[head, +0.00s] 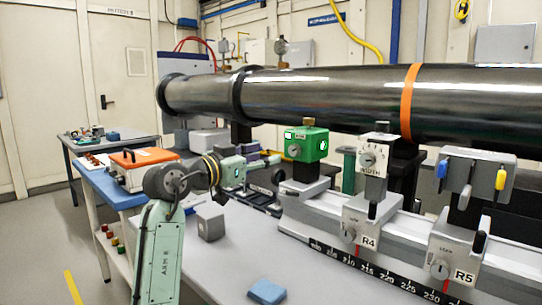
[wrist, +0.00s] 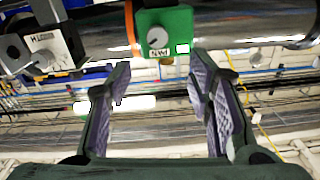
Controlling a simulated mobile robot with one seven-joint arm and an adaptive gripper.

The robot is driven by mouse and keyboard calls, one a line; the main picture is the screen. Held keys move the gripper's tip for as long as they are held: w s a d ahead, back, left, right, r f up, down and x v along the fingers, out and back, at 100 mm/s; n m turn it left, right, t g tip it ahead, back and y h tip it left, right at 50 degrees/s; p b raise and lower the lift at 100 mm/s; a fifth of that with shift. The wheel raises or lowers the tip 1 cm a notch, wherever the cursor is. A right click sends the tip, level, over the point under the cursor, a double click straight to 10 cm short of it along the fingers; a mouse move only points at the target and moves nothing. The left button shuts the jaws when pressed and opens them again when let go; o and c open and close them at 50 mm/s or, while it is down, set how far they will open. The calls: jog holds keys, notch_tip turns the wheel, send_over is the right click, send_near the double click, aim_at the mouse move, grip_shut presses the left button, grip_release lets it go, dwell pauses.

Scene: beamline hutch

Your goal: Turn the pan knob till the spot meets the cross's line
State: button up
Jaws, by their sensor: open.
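The green box (head: 312,145) with the pan knob (head: 293,150) stands on a carrier on the rail, below the black tube. In the wrist view, which is upside down, the green box (wrist: 178,30) shows the grey round pan knob (wrist: 157,38) with a dark pointer line and an inverted PAN label. My gripper (wrist: 160,72) is open and empty, its two padded fingers spread apart, with the knob beyond them and not touched. In the head view my gripper (head: 238,168) is left of the green box. I cannot make out the spot or the cross's line.
A white WIDTH dial unit (head: 374,158) stands on carrier R4, right of the green box. Carrier R5 (head: 455,250) bears a grey block with blue and yellow levers. A blue block (head: 267,291) and a grey block (head: 210,221) lie on the grey bench.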

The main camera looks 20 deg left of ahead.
aim_at(292, 149)
jog(key=p+x, duration=0.1)
jog(key=x, duration=0.2)
jog(key=p+x, duration=0.1)
jog(key=x, duration=0.6)
jog(key=shift+w+d+f+p, duration=0.25)
jog(key=shift+w+d+p, duration=0.1)
jog(key=shift+p, duration=0.05)
grip_shut()
jog(key=shift+r+n+p, duration=0.2)
jog(key=shift+n+p, duration=0.95)
jog(key=shift+n, duration=0.45)
jog(key=shift+a+f, duration=0.1)
jog(key=shift+f, duration=0.1)
